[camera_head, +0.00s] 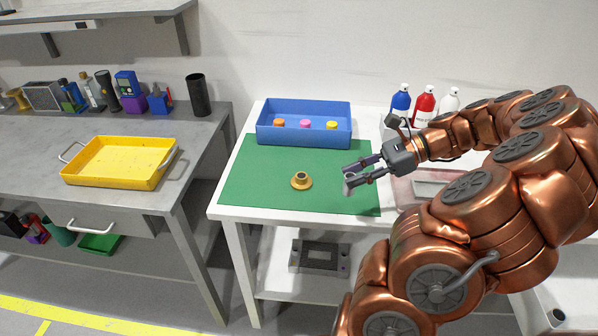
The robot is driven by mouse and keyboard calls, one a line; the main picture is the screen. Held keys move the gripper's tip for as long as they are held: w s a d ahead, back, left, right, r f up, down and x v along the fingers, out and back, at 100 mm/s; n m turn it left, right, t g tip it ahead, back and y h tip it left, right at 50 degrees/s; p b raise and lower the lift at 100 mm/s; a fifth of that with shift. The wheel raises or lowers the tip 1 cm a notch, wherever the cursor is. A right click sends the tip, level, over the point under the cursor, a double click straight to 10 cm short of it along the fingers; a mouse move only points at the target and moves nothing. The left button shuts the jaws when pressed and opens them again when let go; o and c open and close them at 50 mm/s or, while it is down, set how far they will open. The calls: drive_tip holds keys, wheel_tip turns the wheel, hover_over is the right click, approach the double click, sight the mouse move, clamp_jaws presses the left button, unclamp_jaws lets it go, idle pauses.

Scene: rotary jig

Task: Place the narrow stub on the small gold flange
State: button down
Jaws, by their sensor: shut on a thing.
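The small gold flange (301,181) lies on the green mat (245,190), with a raised ring and a dark hole at its middle. My gripper (351,177) is to the right of the flange, above the right part of the mat. It is shut on a small grey piece, the narrow stub (349,188), which shows at the fingertips. The stub is apart from the flange. The fingers hide part of the stub, and it is too small to tell its exact tilt.
A blue bin (303,136) with orange, pink and yellow pieces stands behind the mat. Blue, red and white bottles (424,105) stand at the back right. A yellow tray (120,184) is on the grey bench at left. The mat left of the flange is clear.

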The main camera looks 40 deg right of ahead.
drive_tip(key=w+p, duration=0.1)
drive_tip(key=w, duration=0.4)
drive_tip(key=w+a+f+p, duration=0.1)
drive_tip(key=w, duration=0.4)
drive_tip(key=w+a+p, duration=0.1)
drive_tip(key=w, duration=0.4)
drive_tip(key=shift+w+a+f, duration=0.1)
drive_tip(key=shift+w+f, duration=0.05)
drive_tip(key=shift+w, duration=0.05)
drive_tip(key=shift+f+p, duration=0.55)
drive_tip(key=shift+f, duration=1.25)
drive_tip(key=shift+f, duration=0.1)
drive_tip(key=c, duration=0.9)
unclamp_jaws()
drive_tip(key=b+v, duration=0.2)
drive_tip(key=v, duration=1)
